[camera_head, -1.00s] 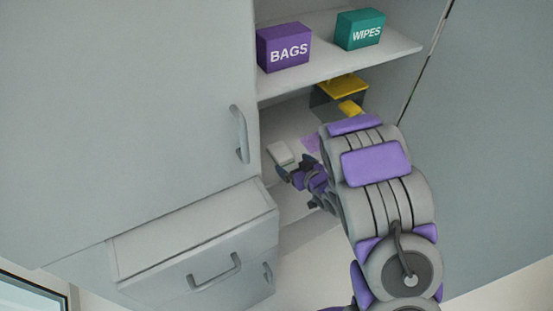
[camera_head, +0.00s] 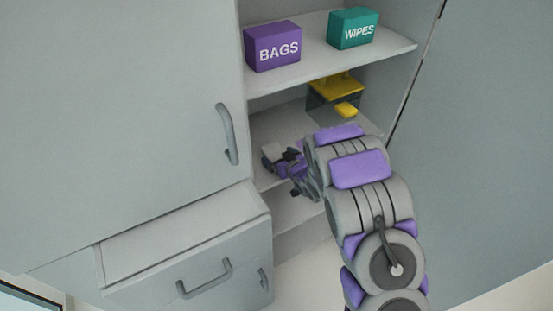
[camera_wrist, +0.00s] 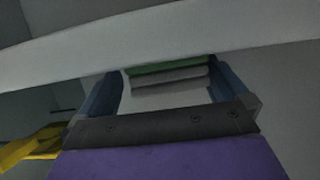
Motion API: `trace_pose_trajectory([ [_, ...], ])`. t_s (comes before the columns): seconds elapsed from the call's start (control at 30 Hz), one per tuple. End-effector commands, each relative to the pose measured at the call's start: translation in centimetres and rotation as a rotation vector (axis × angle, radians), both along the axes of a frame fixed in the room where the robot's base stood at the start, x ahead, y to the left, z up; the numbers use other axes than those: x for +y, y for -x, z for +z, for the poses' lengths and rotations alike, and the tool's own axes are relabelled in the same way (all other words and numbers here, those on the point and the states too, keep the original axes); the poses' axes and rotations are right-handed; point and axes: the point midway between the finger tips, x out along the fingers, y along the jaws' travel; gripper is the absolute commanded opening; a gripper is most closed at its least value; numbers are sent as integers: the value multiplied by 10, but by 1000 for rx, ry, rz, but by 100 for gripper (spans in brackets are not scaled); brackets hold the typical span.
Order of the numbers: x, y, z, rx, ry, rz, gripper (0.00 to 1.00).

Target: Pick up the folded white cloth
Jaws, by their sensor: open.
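The folded white cloth (camera_head: 275,149) lies on the lower cabinet shelf near its left side, partly hidden by my gripper (camera_head: 279,161). In the wrist view a pale folded stack (camera_wrist: 170,84), apparently the cloth, shows between the blue fingers, with a green strip (camera_wrist: 166,67) along it. My gripper (camera_wrist: 165,88) is open, with one finger to each side of the stack. I cannot tell whether either finger touches it.
A purple BAGS box (camera_head: 272,46) and a green WIPES box (camera_head: 353,28) stand on the upper shelf (camera_head: 330,60), above my gripper. A dark bin with yellow parts (camera_head: 335,88) stands deeper on the lower shelf. A closed door (camera_head: 140,90) borders the left.

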Motion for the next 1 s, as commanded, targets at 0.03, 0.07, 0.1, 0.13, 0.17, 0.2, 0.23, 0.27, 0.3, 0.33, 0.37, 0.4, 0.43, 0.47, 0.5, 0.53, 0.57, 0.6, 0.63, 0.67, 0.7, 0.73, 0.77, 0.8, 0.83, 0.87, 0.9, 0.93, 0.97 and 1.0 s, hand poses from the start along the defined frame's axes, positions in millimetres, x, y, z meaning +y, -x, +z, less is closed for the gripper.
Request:
trace_pose_trajectory([
  [0.03,2,0,0,0,2,2,100],
  [0.07,3,0,0,-1,3,2,100],
  [0.1,4,0,0,0,3,1,100],
  [0.13,4,0,0,0,3,1,100],
  [0.17,4,0,0,0,4,2,99],
  [0.2,5,0,0,0,4,2,95],
  [0.23,5,0,0,0,5,2,92],
  [0.27,5,0,0,0,5,2,89],
  [0.3,5,0,-1,0,5,2,86],
  [0.33,5,0,0,0,5,2,83],
  [0.37,4,0,0,0,5,2,80],
  [0.4,4,1,0,1,4,1,76],
  [0.43,4,1,0,0,3,1,73],
  [0.47,4,1,0,1,4,1,70],
  [0.5,3,1,0,0,3,2,66],
  [0.53,2,1,0,1,2,2,64],
  [0.57,2,1,0,1,2,2,61],
  [0.6,1,1,0,1,1,1,57],
  [0.63,1,1,0,1,1,1,54],
  [0.67,1,1,0,1,1,1,51],
  [0.7,1,1,0,1,1,1,48],
  [0.73,1,1,0,1,1,1,48],
  [0.77,2,1,0,1,1,1,48],
  [0.8,2,1,0,1,2,2,48],
  [0.83,3,1,0,0,3,1,48],
  [0.87,3,1,0,0,3,1,48],
  [0.9,4,0,0,0,3,1,48],
  [0.93,4,1,0,0,3,1,48],
  [0.97,4,1,1,0,4,2,48],
  [1.0,4,0,2,0,4,2,48],
])
